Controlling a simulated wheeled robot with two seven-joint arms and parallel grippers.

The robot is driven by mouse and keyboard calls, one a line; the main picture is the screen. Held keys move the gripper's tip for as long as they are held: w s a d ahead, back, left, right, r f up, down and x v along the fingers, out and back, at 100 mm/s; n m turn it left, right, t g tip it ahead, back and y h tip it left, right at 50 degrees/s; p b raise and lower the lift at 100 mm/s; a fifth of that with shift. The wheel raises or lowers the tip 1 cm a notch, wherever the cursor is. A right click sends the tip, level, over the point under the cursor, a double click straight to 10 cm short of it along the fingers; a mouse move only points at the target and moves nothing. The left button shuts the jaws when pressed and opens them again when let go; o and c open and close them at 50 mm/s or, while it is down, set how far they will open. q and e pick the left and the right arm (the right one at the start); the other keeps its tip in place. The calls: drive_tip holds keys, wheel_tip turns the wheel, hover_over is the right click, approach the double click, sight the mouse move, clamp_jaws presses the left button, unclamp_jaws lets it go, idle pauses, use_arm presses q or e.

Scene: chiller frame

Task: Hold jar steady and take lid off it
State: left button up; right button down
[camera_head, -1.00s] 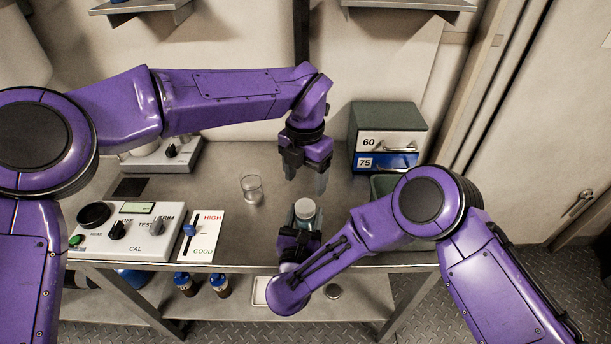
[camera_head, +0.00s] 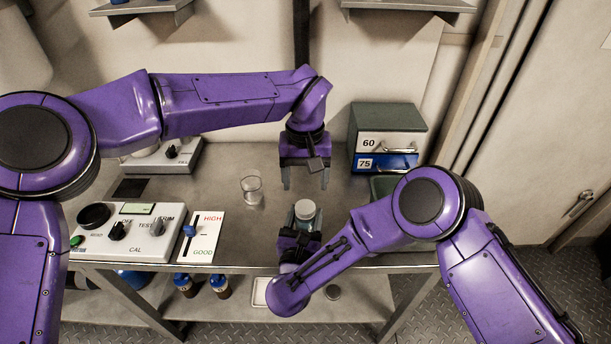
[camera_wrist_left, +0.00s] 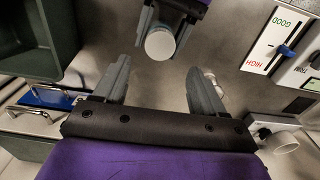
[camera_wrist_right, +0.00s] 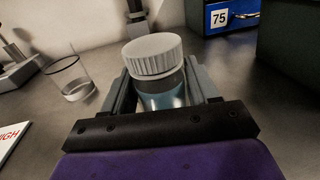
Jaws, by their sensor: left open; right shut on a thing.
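The jar (camera_wrist_right: 163,95) is a small clear jar with a bluish content, upright between the fingers of my right gripper (camera_wrist_right: 163,92), which is shut on it. Its white ribbed lid (camera_wrist_right: 152,55) is on top; the lid also shows in the head view (camera_head: 305,208) and in the left wrist view (camera_wrist_left: 160,44). My left gripper (camera_head: 305,186) is open and empty, pointing down just above and behind the jar in the head view. In the left wrist view the lid lies ahead of the open fingers (camera_wrist_left: 165,85), not between them.
A meter box (camera_head: 127,232) and a HIGH/GOOD slider card (camera_head: 203,236) lie farther left. A drawer cabinet (camera_head: 388,128) stands at the back right, with a dark green bin (camera_wrist_left: 35,40) near it.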

sight(305, 206)
use_arm(q)
wheel_tip(305, 206, down, 8)
drive_tip(key=shift+r, duration=0.15)
